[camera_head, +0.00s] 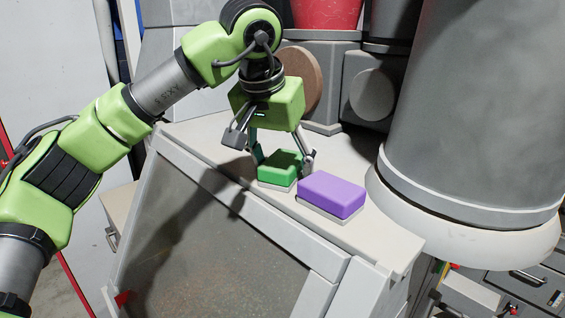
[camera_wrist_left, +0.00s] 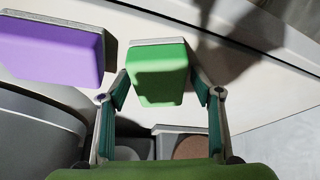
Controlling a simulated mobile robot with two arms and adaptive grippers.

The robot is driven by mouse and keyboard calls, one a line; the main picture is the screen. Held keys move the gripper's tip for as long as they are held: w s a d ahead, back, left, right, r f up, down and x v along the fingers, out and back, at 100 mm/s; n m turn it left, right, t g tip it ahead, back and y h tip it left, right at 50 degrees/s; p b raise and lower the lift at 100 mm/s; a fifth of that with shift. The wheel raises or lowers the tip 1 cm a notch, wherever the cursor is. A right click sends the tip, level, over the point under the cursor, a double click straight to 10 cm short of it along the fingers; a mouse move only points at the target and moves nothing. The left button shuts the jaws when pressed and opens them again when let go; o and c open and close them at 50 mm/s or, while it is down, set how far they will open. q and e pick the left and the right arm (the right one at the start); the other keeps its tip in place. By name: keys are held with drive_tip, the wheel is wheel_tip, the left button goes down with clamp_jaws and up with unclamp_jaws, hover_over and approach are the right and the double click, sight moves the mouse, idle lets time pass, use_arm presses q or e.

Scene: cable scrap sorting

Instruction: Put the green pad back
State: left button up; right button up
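The green pad (camera_head: 281,164) sits on a pale base on the light worktop, just left of the purple pad (camera_head: 333,194). My left gripper (camera_head: 281,156) comes down over the green pad, with one finger on each side of it. In the left wrist view the green pad (camera_wrist_left: 158,72) lies between the two teal fingertips, very close to both. I cannot tell whether the fingertips press on it or leave a thin gap. The purple pad (camera_wrist_left: 52,50) shows at the upper left there. My right gripper is not in view.
A large grey cylinder (camera_head: 470,110) with a white foot stands right of the pads. Grey machine parts, a brown disc (camera_head: 304,80) and a red container (camera_head: 325,12) stand behind. The worktop (camera_head: 385,240) is bare near its front right end.

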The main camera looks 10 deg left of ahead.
use_arm(q)
drive_tip(key=shift+r, duration=0.15)
drive_tip(key=shift+s+r, duration=0.15)
drive_tip(key=shift+r, duration=0.1)
drive_tip(key=d+b+v, duration=0.1)
drive_tip(key=b+v, duration=0.1)
drive_tip(key=v, duration=0.9)
drive_tip(key=shift+a+r, duration=0.2)
drive_tip(key=shift+a, duration=0.3)
drive_tip(key=shift+s+f, duration=0.1)
drive_tip(key=shift+s, duration=0.05)
